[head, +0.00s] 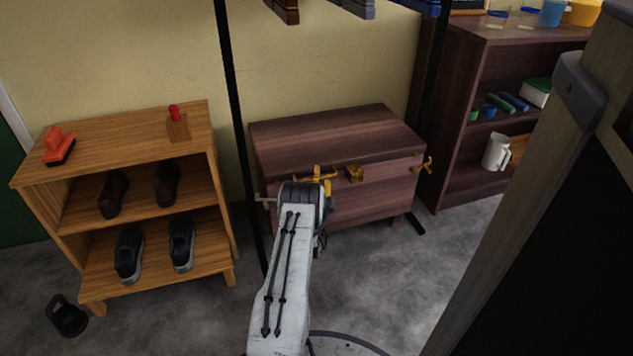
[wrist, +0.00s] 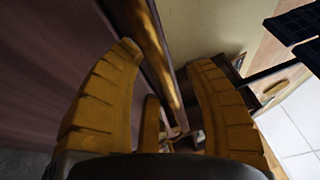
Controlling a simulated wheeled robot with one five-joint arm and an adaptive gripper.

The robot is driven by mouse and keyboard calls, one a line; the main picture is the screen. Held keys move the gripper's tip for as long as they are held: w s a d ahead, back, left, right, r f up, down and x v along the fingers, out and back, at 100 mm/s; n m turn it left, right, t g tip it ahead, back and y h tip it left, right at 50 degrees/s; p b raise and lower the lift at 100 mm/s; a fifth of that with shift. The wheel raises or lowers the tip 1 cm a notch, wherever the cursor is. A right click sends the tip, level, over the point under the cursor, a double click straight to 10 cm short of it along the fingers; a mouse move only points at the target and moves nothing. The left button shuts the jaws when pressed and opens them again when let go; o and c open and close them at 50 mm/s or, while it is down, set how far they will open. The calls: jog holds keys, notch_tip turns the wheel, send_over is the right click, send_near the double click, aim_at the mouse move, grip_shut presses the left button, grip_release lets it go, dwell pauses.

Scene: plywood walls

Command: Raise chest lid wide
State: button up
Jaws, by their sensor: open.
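The chest (head: 385,192) is dark reddish-brown wood and stands on the floor against the wall in the head view. Its lid (head: 335,133) lies flat and looks shut. A brass latch (head: 355,174) is at the middle of its front, and a brass fitting (head: 425,164) is at its right end. My gripper (head: 318,178) is in front of the chest, left of the latch, partly hidden by my arm. In the wrist view my gripper (wrist: 165,54) has its yellow fingers spread, with dark wood (wrist: 45,60) to the left. I cannot tell whether the fingers touch the chest.
A wooden shoe rack (head: 140,128) stands left of the chest, and a dark shelf (head: 480,60) stands to the right. A black post (head: 232,90) rises beside the chest. A kettlebell (head: 67,317) is on the floor. A wooden-framed panel (head: 530,190) fills the near right.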

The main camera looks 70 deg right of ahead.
jog(key=shift+c, duration=0.2)
grip_shut()
dwell(0.4)
